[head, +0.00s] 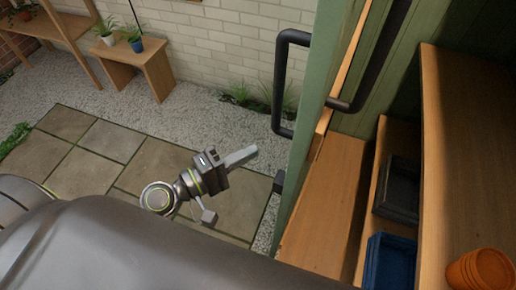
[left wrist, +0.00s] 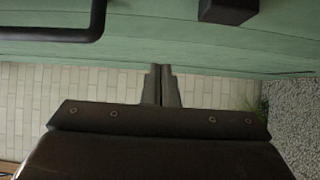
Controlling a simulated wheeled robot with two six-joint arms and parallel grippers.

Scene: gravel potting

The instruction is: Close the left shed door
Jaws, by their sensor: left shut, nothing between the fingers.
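The left shed door (head: 332,40) is a green panel standing open, seen nearly edge-on in the head view. A black bar handle (head: 279,85) is on its left face, and a dark block (head: 279,182) sits lower down. The green door (left wrist: 200,50) spans the top of the left wrist view, with the handle (left wrist: 50,34) at top left. My left gripper (head: 254,151) is shut and empty, left of the door and below the handle in the picture. Its fingers (left wrist: 160,72) point toward the door; I cannot tell whether they touch. My right gripper is out of view.
Inside the shed are wooden shelves (head: 450,130), a black tray (head: 398,190), a blue crate (head: 390,262) and orange pots (head: 482,270). Paving slabs (head: 90,160) and gravel (head: 190,118) lie left, with a wooden bench (head: 125,62) by the brick wall (head: 220,40).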

